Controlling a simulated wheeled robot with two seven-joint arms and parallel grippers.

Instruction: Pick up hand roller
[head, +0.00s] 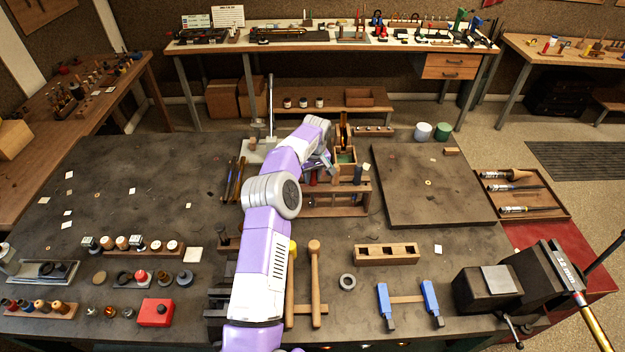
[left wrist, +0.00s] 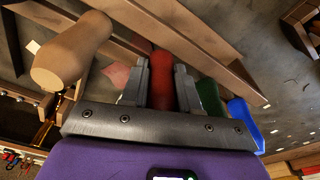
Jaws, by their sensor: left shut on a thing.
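My left gripper (head: 323,166) is at the wooden tool rack (head: 340,210) near the middle of the bench. In the left wrist view its fingers (left wrist: 160,82) are shut on a red handle (left wrist: 162,66), one finger on each side. The handle looks like that of the hand roller, but its working end is hidden. In the wrist view a thick tan wooden handle (left wrist: 72,52) stands to the left, and green (left wrist: 209,98) and blue (left wrist: 243,120) handles are close on the right. My right gripper is not in view.
A raised dark board (head: 430,185) lies right of the rack. Two mallets (head: 315,275), a wooden block with holes (head: 387,254) and a vise (head: 510,285) are nearer. White (head: 423,131) and green (head: 442,132) cups stand behind.

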